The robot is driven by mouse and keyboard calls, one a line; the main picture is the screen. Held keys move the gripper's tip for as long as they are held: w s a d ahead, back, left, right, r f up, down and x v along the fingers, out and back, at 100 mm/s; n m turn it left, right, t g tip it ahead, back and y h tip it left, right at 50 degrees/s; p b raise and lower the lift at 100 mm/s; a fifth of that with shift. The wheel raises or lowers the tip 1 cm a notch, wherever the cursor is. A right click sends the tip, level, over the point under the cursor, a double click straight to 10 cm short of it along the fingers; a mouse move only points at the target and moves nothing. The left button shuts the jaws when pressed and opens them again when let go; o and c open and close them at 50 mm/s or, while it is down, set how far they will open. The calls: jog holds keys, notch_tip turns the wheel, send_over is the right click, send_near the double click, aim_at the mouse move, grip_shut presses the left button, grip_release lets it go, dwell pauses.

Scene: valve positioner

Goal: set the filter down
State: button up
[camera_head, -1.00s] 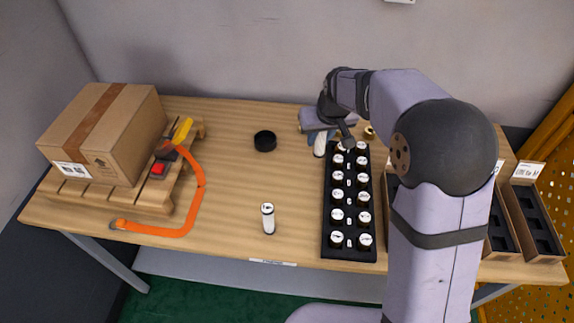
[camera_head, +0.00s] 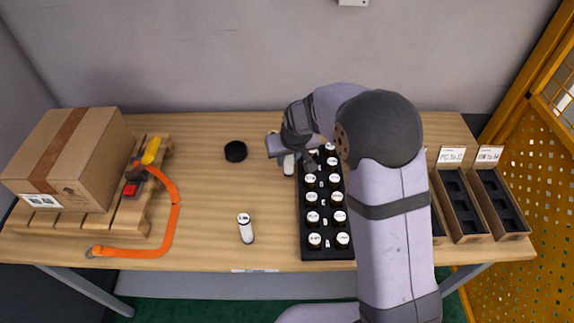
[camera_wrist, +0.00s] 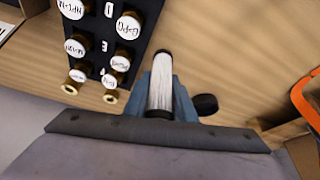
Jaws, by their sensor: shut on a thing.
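My gripper (camera_wrist: 162,88) is shut on the filter (camera_wrist: 162,78), a white ribbed cylinder with dark end caps, between its two blue-grey fingers. In the head view the filter (camera_head: 289,165) shows as a short white piece below my gripper, just left of the black rack's far end. I cannot tell whether its lower end touches the table. The black rack (camera_head: 309,250) holds several fittings with white labelled tops; my arm hides part of it. In the wrist view the rack (camera_wrist: 143,22) is left of the filter. A white labelled cylinder (camera_head: 246,230) stands apart on the table.
A black round cap (camera_head: 236,151) lies left of the filter. A cardboard box (camera_head: 75,160) sits on a pallet (camera_head: 140,215) at the left, with an orange strap (camera_head: 172,215). Wooden bins (camera_head: 500,205) stand at the right. The middle of the wooden table (camera_head: 205,195) is mostly clear.

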aim_at(291, 159)
jog(key=shift+f+p, duration=0.45)
jog(key=shift+f, duration=1.4)
jog(key=shift+f, duration=0.1)
jog(key=shift+f, duration=0.15)
jog(key=o, duration=0.7)
jog(key=shift+o, duration=0.2)
jog(key=shift+r, duration=0.2)
jog(key=shift+s+r, duration=0.15)
jog(key=shift+r, duration=0.2)
jog(key=b+v, duration=0.2)
jog(key=v, duration=0.9)
jog(key=shift+s+r, duration=0.1)
jog(key=shift+r, duration=0.1)
jog(key=shift+d, duration=0.1)
